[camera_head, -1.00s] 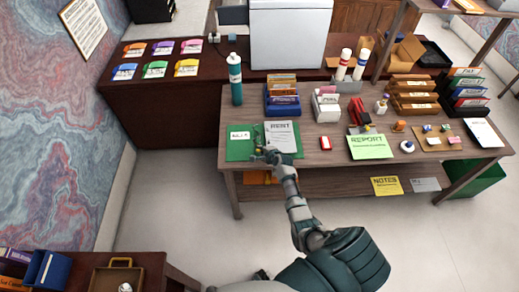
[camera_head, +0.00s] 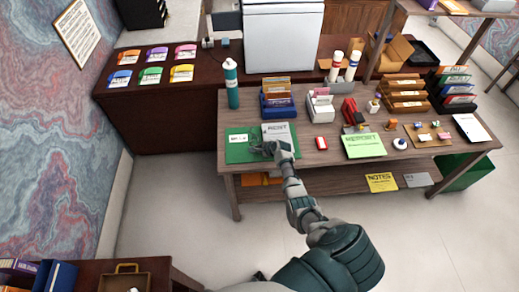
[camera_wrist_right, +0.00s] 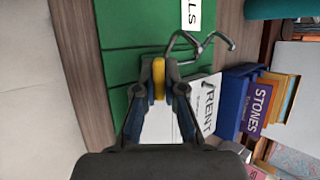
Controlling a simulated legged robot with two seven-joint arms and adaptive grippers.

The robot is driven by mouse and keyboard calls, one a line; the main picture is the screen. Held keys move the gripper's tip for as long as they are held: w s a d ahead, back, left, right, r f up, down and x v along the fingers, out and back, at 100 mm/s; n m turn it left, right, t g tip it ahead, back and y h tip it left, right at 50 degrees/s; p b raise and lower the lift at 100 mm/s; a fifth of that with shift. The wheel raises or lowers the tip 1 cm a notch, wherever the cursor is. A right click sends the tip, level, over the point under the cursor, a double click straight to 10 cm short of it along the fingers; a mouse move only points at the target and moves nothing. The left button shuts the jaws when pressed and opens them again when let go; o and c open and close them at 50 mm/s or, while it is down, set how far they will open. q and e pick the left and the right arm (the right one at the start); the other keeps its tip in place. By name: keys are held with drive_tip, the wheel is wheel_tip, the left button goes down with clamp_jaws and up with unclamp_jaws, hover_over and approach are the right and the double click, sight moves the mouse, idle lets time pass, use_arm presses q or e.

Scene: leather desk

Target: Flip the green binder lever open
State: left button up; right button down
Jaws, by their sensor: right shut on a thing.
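The green binder (camera_head: 237,153) lies open on the wooden desk, with a white RENT sheet (camera_head: 281,131) on its right part. In the right wrist view, the green binder (camera_wrist_right: 125,62) has metal rings (camera_wrist_right: 206,42) standing beside the fingertips. My right gripper (camera_head: 265,148) is over the binder's middle. In the wrist view, my right gripper (camera_wrist_right: 159,80) is shut on the yellow-tipped lever (camera_wrist_right: 159,78). The fingers hide part of the lever and of the RENT sheet (camera_wrist_right: 203,92). My left gripper is not in view.
A teal bottle (camera_head: 231,85) and a blue card holder (camera_head: 277,106) stand behind the binder. A red-and-white box (camera_head: 321,143) and a green REPORT sheet (camera_head: 363,146) lie to the right. The desk's front edge (camera_head: 300,162) is close to the binder.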

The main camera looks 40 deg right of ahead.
drive_tip(key=c, duration=1.5)
unclamp_jaws()
drive_tip(key=shift+a+r, duration=0.1)
drive_tip(key=shift+a, duration=0.25)
drive_tip(key=shift+r, duration=0.1)
drive_tip(key=shift+s+r, duration=0.4)
drive_tip(key=shift+s, duration=0.05)
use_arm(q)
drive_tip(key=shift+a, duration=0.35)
use_arm(e)
drive_tip(key=v, duration=1)
drive_tip(key=shift+s+a+r, duration=0.1)
drive_tip(key=shift+s+r, duration=0.1)
drive_tip(key=shift+s, duration=0.05)
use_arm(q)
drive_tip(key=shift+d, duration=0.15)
